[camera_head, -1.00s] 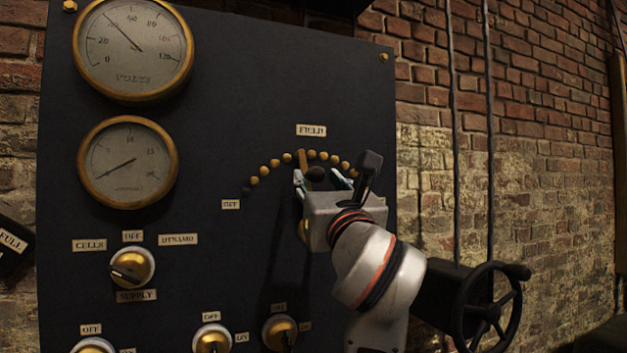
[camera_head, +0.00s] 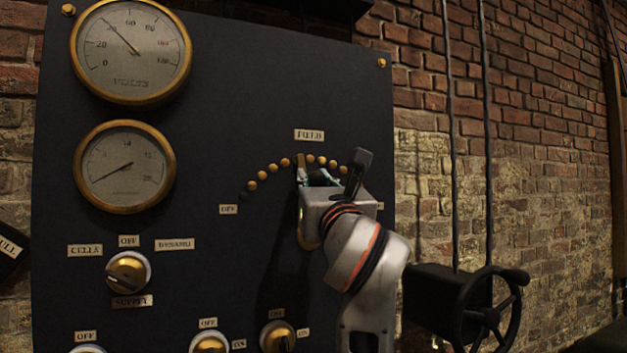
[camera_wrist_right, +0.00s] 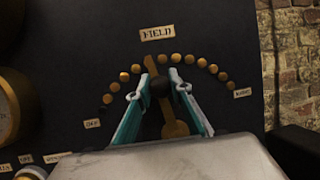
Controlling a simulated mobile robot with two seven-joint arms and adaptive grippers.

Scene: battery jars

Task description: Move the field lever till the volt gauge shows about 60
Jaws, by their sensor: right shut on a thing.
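The field lever is a brass arm (camera_wrist_right: 152,66) with a dark round knob (camera_wrist_right: 160,86); its tip stands just left of the top of the stud arc, under the FIELD label. My right gripper (camera_wrist_right: 162,79) is shut on the knob, one teal-lined finger on each side. In the head view the same gripper (camera_head: 314,176) partly hides the lever (camera_head: 300,160). The volt gauge (camera_head: 131,52) is at the upper left of the panel. Its needle points up and left, at roughly 40. My left gripper is not in view.
A second gauge (camera_head: 125,167) sits below the volt gauge. A supply switch (camera_head: 128,272) and several brass switches are lower on the dark panel (camera_head: 220,100). A black handwheel (camera_head: 487,310) stands at the right, before the brick wall (camera_head: 560,180).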

